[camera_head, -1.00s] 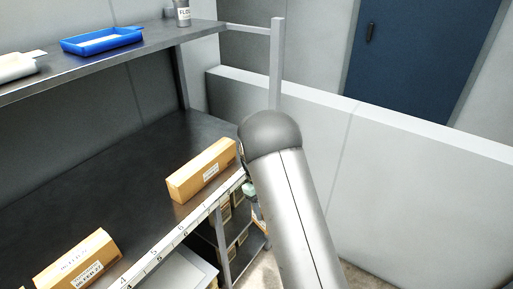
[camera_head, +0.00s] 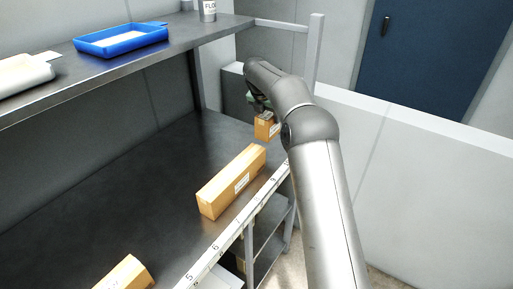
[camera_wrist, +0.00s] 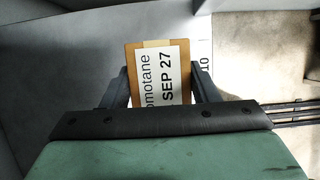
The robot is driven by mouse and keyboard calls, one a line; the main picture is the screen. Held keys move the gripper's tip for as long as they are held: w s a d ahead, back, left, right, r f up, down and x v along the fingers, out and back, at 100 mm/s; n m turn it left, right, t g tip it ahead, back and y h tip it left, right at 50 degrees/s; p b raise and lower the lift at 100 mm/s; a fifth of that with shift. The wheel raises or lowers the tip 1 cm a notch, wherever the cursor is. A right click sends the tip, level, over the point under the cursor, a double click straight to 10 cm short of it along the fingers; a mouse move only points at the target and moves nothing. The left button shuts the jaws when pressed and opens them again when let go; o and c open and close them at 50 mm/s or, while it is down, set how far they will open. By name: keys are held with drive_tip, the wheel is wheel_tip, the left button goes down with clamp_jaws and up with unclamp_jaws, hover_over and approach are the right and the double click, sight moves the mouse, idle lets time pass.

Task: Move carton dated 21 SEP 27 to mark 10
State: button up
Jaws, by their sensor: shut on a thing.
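My gripper (camera_wrist: 160,92) is shut on a carton (camera_wrist: 160,75) in the wrist view. The carton's white label reads "SEP 27" and "omotane"; the day is cut off. In the head view the held carton (camera_head: 264,127) is at the far right end of the dark shelf, partly hidden by my arm. I cannot tell whether it touches the shelf. The white number strip (camera_head: 238,232) runs along the shelf's front edge. The mark 10 (camera_wrist: 205,66) shows just right of the held carton in the wrist view.
A long carton (camera_head: 232,182) lies on the shelf (camera_head: 150,185) nearer than the held one. Another carton (camera_head: 127,274) is at the bottom left. A blue tray (camera_head: 122,41) sits on the upper shelf, and an upright post (camera_head: 315,55) stands close beyond my arm.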

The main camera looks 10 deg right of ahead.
sight(268, 136)
wheel_tip(268, 136, down, 10)
drive_tip(key=shift+s+d+r+p, duration=0.1)
drive_tip(key=shift+r+p, duration=0.15)
drive_tip(key=shift+p, duration=0.3)
drive_tip(key=shift+f, duration=0.1)
drive_tip(key=o, duration=1.1)
drive_tip(key=shift+c, duration=0.2)
